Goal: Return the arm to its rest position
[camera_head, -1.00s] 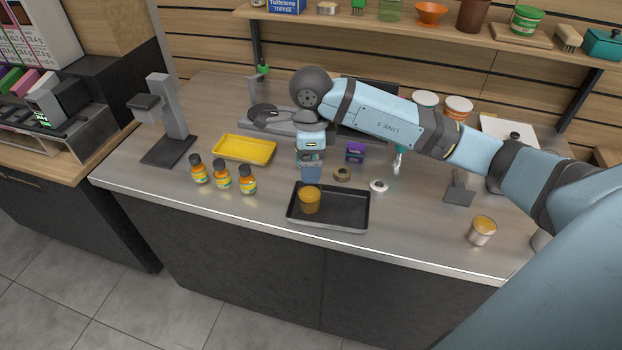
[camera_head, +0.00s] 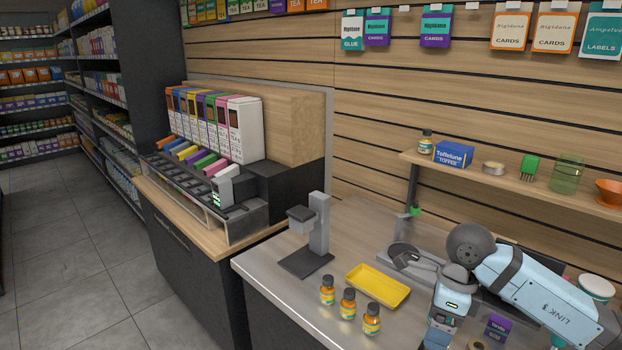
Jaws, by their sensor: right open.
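My right arm (camera_head: 535,295) comes in from the lower right, bent over the steel counter. My right gripper (camera_head: 437,338) points down just right of the yellow tray, at the bottom edge of the picture. Its jaws are open, and the fingertips are at or below the picture's edge. I see nothing held in the part that shows. My left gripper is not in view.
A yellow tray (camera_head: 378,286) and several orange bottles (camera_head: 347,304) stand left of the gripper. A grey stand (camera_head: 318,235) is farther left. A purple box (camera_head: 497,327) sits under the arm. A shelf (camera_head: 520,187) runs behind it.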

